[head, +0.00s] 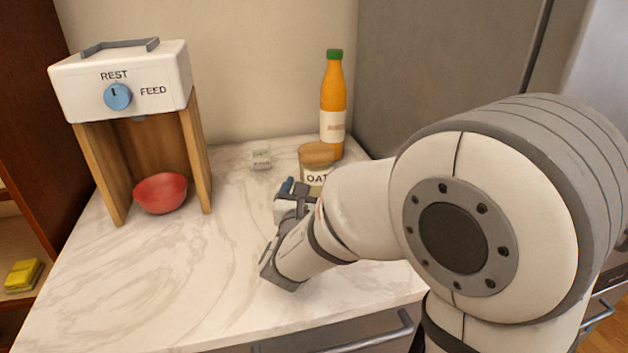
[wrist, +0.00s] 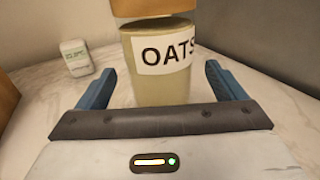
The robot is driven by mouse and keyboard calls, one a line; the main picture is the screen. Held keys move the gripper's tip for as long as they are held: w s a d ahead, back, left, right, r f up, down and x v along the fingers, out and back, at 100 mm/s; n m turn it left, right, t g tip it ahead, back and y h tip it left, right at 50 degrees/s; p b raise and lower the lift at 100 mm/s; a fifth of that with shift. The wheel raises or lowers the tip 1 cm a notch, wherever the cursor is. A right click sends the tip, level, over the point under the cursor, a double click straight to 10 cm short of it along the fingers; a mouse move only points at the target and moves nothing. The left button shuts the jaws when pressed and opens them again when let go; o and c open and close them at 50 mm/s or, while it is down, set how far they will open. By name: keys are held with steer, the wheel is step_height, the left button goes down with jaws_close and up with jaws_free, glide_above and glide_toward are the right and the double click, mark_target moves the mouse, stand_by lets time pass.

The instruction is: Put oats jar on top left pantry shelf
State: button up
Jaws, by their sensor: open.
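The oats jar (head: 315,166) stands upright on the marble counter, with a tan lid and a white label. It also shows in the wrist view (wrist: 158,82), where it stands between and just beyond my gripper's blue fingers. My gripper (head: 287,187) is in front of the jar, low over the counter. In the wrist view my gripper (wrist: 158,85) is open, with a finger on each side of the jar and gaps left and right. My arm hides the jar's lower right part in the head view. The top left pantry shelf cannot be made out.
An orange bottle (head: 333,108) stands just behind the jar. A small white box (head: 260,159) is to its left. A feeder (head: 122,85) with a red bowl (head: 160,193) stands at the left. A wooden shelf at far left holds a yellow item (head: 23,275). The counter's front left is clear.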

steer(key=w, duration=0.3)
steer(key=shift+w+d, duration=0.1)
steer(key=shift+d, duration=0.2)
steer(key=shift+c, duration=0.2)
steer(key=shift+r, duration=0.1)
steer(key=c, duration=1.6)
